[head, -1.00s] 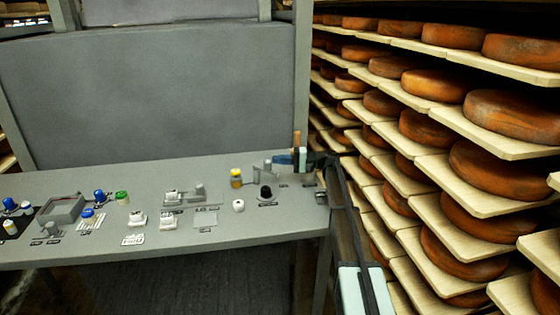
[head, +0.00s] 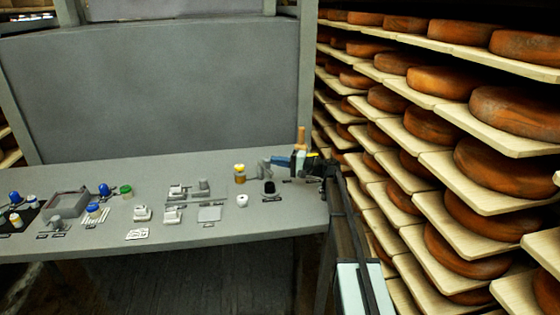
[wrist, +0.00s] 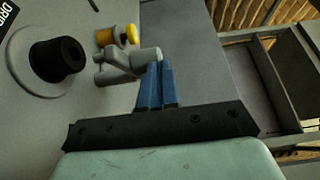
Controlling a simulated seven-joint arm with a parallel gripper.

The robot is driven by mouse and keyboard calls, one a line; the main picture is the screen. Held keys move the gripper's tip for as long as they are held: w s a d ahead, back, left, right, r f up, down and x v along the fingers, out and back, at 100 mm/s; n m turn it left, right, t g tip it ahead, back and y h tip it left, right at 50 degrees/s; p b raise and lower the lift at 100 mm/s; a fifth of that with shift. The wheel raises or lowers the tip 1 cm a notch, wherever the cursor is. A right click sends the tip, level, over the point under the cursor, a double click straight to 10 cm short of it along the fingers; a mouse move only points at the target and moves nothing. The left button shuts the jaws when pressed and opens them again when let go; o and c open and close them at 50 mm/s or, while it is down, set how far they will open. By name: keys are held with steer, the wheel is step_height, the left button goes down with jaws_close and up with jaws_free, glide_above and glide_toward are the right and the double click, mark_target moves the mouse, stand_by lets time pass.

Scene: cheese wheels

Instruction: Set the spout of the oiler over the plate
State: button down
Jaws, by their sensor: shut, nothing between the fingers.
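A small grey fixture (head: 264,166) stands at the right end of the bench and looks like the oiler. In the wrist view its grey arm (wrist: 118,62) ends in a thick cylinder at my fingertips; I cannot tell whether they touch it. My gripper (head: 277,161) has blue fingers, closed together and empty, just right of the fixture. The fingers also show in the wrist view (wrist: 157,68). A pale disc with a black cylinder (wrist: 58,60) lies left of the fixture, beside a label partly reading "DRIP". I cannot tell whether this disc is the plate.
A yellow-topped jar (head: 239,173) stands left of the fixture, and a white round piece (head: 242,200) lies nearer. A flat grey square (head: 209,214) is further left. Several small devices fill the left bench (head: 290,218). Shelves of cheese wheels (head: 470,170) rise at the right.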

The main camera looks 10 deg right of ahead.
steer(key=shift+s, duration=0.15)
stand_by(0.5)
steer(key=s+a+v, duration=0.1)
steer(key=s+v, duration=0.1)
steer(key=v, duration=0.7)
steer(key=w+d+f+n+g+y, duration=0.1)
steer(key=w+d+f+n+g, duration=0.15)
steer(key=w, duration=0.35)
steer(key=x, duration=0.9)
steer(key=shift+r+g, duration=0.3)
steer(key=shift+g, duration=0.05)
steer(key=shift+s+a, duration=0.15)
steer(key=shift+s, duration=0.1)
steer(key=shift+s+a, duration=0.4)
steer(key=shift+a, duration=0.25)
